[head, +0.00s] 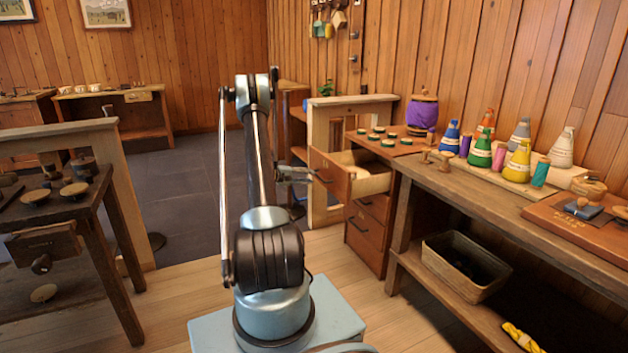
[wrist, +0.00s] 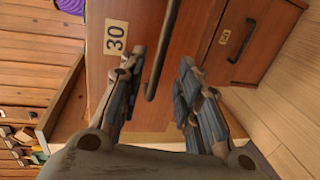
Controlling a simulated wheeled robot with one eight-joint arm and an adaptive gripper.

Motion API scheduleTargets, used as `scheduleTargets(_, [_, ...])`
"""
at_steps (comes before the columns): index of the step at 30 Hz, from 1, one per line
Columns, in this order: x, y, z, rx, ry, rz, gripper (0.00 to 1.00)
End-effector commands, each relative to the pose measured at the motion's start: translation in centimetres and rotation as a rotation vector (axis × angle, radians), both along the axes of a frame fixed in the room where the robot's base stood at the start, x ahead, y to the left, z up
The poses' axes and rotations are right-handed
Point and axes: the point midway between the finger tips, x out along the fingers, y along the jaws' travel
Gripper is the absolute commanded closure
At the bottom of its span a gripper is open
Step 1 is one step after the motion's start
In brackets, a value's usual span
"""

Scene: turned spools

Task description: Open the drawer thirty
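Drawer thirty (head: 331,168) is the top wooden drawer under the right-hand bench, and it stands pulled well out with its pale inside showing. In the wrist view its brown front (wrist: 187,35) carries a tag reading 30 (wrist: 116,38). Its dark bar handle (wrist: 162,50) reaches toward the space between my fingers. My gripper (head: 297,176) is in front of the drawer front in the head view. In the wrist view my gripper (wrist: 160,88) has its fingers apart, one on each side of the handle's near end. I cannot tell whether either finger touches the handle.
A closed lower drawer (head: 369,205) and another below it sit under drawer thirty. The right workbench (head: 440,189) holds cone spools, and a bin (head: 466,266) stands on its shelf. A dark table (head: 95,200) is at left. Floor between is clear.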

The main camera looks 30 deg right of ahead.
Motion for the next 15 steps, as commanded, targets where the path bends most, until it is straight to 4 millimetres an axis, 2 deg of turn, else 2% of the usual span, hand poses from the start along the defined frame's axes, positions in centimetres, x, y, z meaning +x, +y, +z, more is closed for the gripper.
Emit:
scheduleTargets(1, [0.1, 1.1, 0.2, 0.0, 0.001, 0.002, 0.69])
scheduleTargets(6, [0.3, 3.6, 0.7, 0.0, 0.0, 0.001, 0.69])
scheduleTargets(10, [0.3, 4.9, 0.9, 0.0, 0.0, 0.001, 0.69])
scheduleTargets(15, [0.3, 5.5, 1.1, 0.0, 0.0, -0.001, 0.69])
